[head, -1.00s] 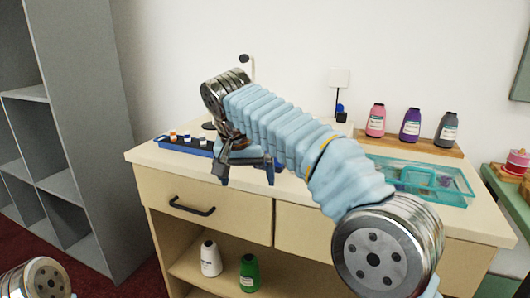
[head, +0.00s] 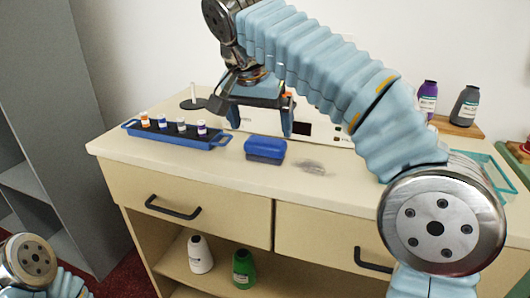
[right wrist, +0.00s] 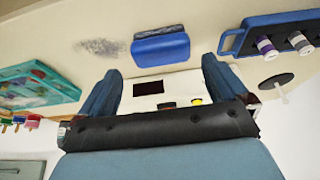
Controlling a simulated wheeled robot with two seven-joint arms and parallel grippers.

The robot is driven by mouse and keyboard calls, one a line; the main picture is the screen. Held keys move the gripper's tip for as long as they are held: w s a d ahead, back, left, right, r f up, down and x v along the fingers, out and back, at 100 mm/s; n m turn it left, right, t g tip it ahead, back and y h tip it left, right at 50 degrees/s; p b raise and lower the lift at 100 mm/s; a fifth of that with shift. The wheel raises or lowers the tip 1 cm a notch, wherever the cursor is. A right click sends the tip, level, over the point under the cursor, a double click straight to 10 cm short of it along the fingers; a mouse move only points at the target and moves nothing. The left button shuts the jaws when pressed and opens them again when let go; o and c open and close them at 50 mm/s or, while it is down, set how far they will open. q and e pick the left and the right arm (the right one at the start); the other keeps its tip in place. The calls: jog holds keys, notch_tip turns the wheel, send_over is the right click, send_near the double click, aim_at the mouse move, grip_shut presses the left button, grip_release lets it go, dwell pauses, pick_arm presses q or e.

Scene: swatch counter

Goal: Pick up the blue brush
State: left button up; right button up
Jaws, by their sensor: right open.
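The blue brush (head: 265,147), a short block with a darker lower layer, lies on the counter (head: 230,178) near its front edge, left of a grey smudge (head: 314,168). My right gripper (head: 260,118) is open and empty, its two fingers pointing down, above and behind the brush in the head view. In the right wrist view the brush (right wrist: 160,47) shows between and beyond the fingertips of my right gripper (right wrist: 160,68), with a gap and no contact. My left gripper is out of view; only part of my left arm shows at the lower left.
A blue tray (head: 213,142) with several small vials stands left of the brush. A white device with a dark screen (head: 319,129) stands behind. A teal tray (right wrist: 40,85) lies beyond the smudge. Bottles (head: 465,106) stand at the back right. Counter around the brush is clear.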

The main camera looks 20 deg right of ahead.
aim_at(265, 141)
jog(key=x, duration=0.4)
jog(key=b+x, duration=0.1)
jog(key=x, duration=0.1)
jog(key=shift+w+d, duration=0.15)
jog(key=shift+w, duration=0.15)
jog(key=shift+r, duration=0.1)
jog(key=shift+c, duration=0.2)
jog(key=c, duration=0.7)
notch_tip(265, 141, up, 3)
jog(key=shift+f+p, duration=0.1)
jog(key=shift+p, duration=0.5)
jog(key=shift+s+a+r+p, duration=0.2)
jog(key=shift+s+a+r, duration=1.05)
jog(key=shift+s+r, duration=0.6)
jog(key=shift+s+a+r+p, duration=0.25)
jog(key=shift+s+a+r, duration=1.15)
jog(key=shift+s, duration=0.75)
jog(key=shift+s+a+r+p, duration=0.2)
jog(key=shift+s+a+r, duration=0.9)
jog(key=shift+s+r, duration=0.8)
